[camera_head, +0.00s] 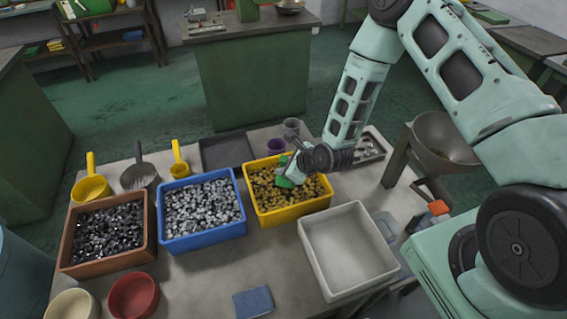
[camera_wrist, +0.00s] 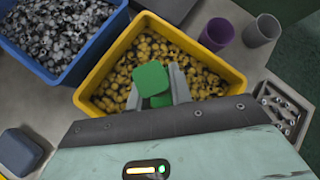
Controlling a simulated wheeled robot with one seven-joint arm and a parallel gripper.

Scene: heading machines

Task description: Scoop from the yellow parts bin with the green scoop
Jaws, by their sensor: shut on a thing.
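The yellow parts bin (camera_head: 307,208) stands on the table and is filled with small brass-coloured parts. It also fills the middle of the wrist view (camera_wrist: 95,77). My gripper (camera_head: 288,178) is over this bin, low and inside its outline. It is shut on the green scoop (camera_head: 284,183). In the wrist view the green scoop (camera_wrist: 151,80) shows between the two fingers of my gripper (camera_wrist: 160,95), against the brass parts. I cannot tell how deep the scoop sits in the parts or whether it holds any.
A blue bin (camera_head: 203,241) of silvery parts and a brown bin (camera_head: 110,269) of dark parts stand to the left. An empty white bin (camera_head: 345,287) is at front right. A purple cup (camera_head: 276,146) and a grey cup (camera_head: 291,127) stand behind. A hopper (camera_head: 440,137) is at right.

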